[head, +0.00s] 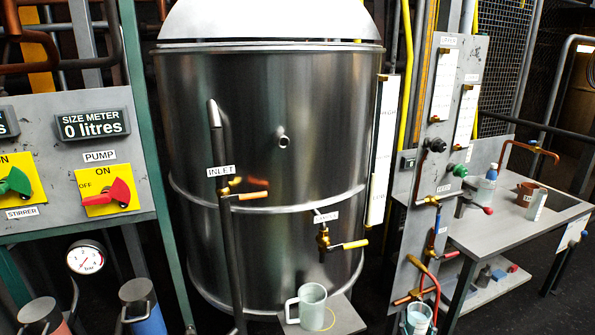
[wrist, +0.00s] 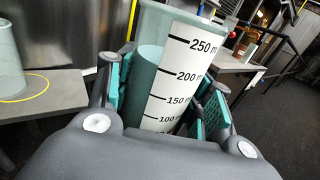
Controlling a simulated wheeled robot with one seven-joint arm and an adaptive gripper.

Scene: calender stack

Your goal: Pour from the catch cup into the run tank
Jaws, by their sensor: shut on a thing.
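My gripper (wrist: 160,95) is shut on a clear, pale green cup (wrist: 150,22) with a white millilitre scale, in the middle of the wrist view. The cup looks close to upright, and a darker body inside looks like liquid. A cup with something blue-green in it (head: 419,316) shows at the bottom edge of the head view and seems to be the same one. My gripper is hard to make out there. The large steel tank (head: 330,110) with a white domed top stands in the centre of the head view, and its label is not readable as run tank.
A clear mug (head: 310,307) stands on a grey shelf (head: 345,318) below the tank's valve (head: 325,241). The inlet pipe (head: 228,240) stands in front of the tank. A bench (head: 490,222) with small vessels is at the right, and a pump panel (head: 70,180) is at the left.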

